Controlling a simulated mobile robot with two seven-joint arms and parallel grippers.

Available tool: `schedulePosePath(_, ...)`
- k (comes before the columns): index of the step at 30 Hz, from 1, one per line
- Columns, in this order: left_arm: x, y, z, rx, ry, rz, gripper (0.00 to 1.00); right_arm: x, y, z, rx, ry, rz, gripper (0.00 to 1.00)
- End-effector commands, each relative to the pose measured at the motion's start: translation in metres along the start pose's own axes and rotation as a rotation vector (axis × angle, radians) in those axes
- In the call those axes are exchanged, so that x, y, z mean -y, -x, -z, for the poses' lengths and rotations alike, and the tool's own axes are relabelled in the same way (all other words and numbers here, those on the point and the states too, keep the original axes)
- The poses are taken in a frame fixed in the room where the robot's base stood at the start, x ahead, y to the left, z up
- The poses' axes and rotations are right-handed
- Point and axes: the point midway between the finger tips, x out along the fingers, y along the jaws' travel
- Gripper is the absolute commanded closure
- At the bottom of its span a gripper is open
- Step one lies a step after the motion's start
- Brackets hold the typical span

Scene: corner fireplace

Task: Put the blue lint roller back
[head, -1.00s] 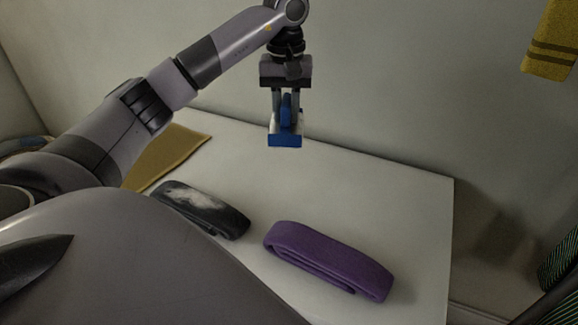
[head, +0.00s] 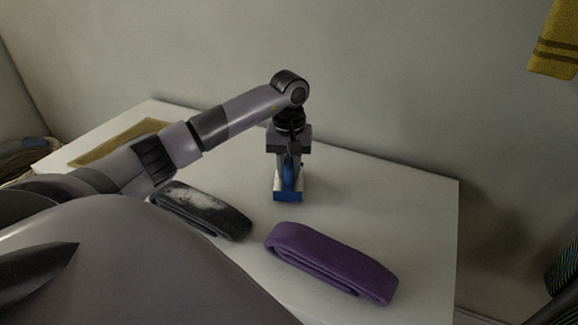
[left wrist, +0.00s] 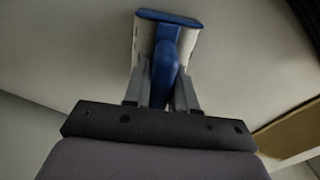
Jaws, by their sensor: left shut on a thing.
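The blue lint roller (head: 288,195) has a blue handle and a pale roller part. My left gripper (head: 288,172) is shut on it from above and points down at the white table (head: 350,190). The roller is low, at or just above the tabletop behind the purple folded cloth; I cannot tell if it touches. In the left wrist view the blue lint roller (left wrist: 165,45) sits between the two fingers of the left gripper (left wrist: 163,85). My right gripper is not in view.
A purple folded cloth (head: 330,262) lies at the table's front. A dark folded cloth (head: 203,212) with a pale patch lies left of it. A tan mat (head: 118,142) lies at the far left. The table's right side is clear. A yellow cloth (head: 555,40) hangs at upper right.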

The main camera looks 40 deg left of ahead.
Motion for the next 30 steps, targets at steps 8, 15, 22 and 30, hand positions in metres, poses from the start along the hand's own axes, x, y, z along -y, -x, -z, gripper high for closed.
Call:
schedulePosePath(8,0.000,-0.002,0.001,-0.002,0.001,-0.001,0.99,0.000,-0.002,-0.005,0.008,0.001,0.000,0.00)
schedulePosePath(15,0.000,-0.002,0.000,-0.001,0.001,-0.001,0.49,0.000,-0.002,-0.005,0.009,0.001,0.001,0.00)
schedulePosePath(22,0.000,0.002,0.000,0.000,0.001,-0.001,0.49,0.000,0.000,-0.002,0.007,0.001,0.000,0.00)
schedulePosePath(30,0.000,0.045,0.002,-0.005,0.002,-0.004,0.49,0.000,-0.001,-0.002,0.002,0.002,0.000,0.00)
